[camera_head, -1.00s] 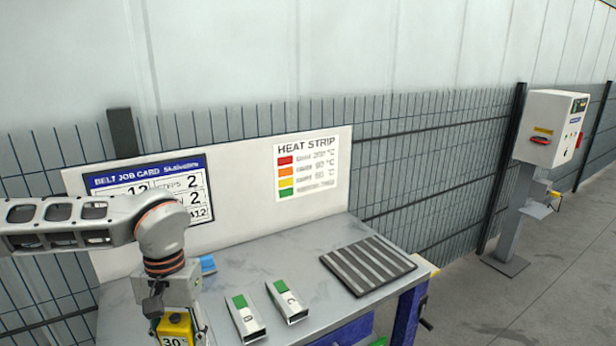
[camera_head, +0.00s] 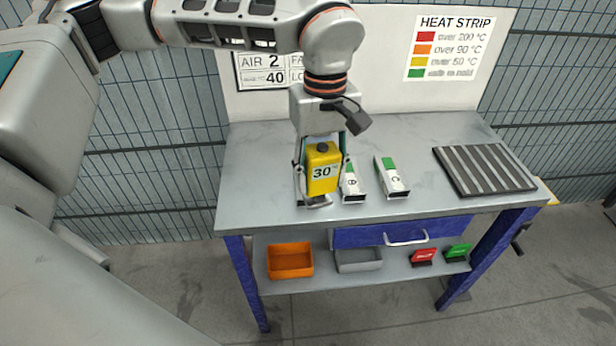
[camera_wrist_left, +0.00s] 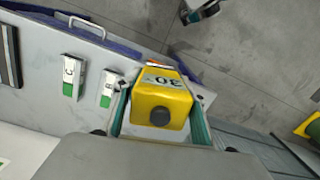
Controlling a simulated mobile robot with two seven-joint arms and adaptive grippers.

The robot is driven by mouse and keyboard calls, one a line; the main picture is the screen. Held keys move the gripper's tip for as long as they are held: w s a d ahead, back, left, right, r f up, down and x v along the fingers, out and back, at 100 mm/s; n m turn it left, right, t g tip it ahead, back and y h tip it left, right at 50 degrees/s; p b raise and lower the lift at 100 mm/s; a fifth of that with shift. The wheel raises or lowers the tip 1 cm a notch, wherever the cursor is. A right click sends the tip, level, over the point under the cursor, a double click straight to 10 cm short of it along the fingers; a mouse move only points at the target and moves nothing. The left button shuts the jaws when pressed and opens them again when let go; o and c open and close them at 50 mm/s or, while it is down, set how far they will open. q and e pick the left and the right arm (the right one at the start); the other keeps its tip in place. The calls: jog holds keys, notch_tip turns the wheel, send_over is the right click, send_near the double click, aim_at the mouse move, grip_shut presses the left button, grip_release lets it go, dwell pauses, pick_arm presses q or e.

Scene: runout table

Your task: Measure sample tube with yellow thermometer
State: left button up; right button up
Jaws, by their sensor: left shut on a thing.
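My left gripper (camera_head: 322,172) is shut on the yellow thermometer (camera_head: 323,182), a boxy body with a black knob on top and a display reading about 30°. It is held upright near the table's front edge. The wrist view also shows the thermometer (camera_wrist_left: 160,106) between the fingers. Two square grey tubes with green and white strips lie to its right: one marked B (camera_head: 352,186), close beside it, and one marked C (camera_head: 392,180). A further pale piece shows partly behind the thermometer; I cannot tell what it is, or whether the tip touches it.
The grey table (camera_head: 250,165) has a ribbed dark mat (camera_head: 483,169) at right. A heat strip chart (camera_head: 449,48) is on the back panel.

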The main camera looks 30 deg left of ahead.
pick_arm(q)
jog(key=s+d+r+n+t, duration=0.1)
jog(key=s+d+r+n, duration=0.6)
jog(key=n, duration=0.8)
jog(key=s+d+r+n+t+b, duration=0.1)
jog(key=s+d+r+n, duration=0.6)
jog(key=n, duration=0.8)
jog(key=shift+s+r+y, duration=0.3)
jog(key=shift+s+r, duration=0.75)
jog(key=shift+r, duration=0.05)
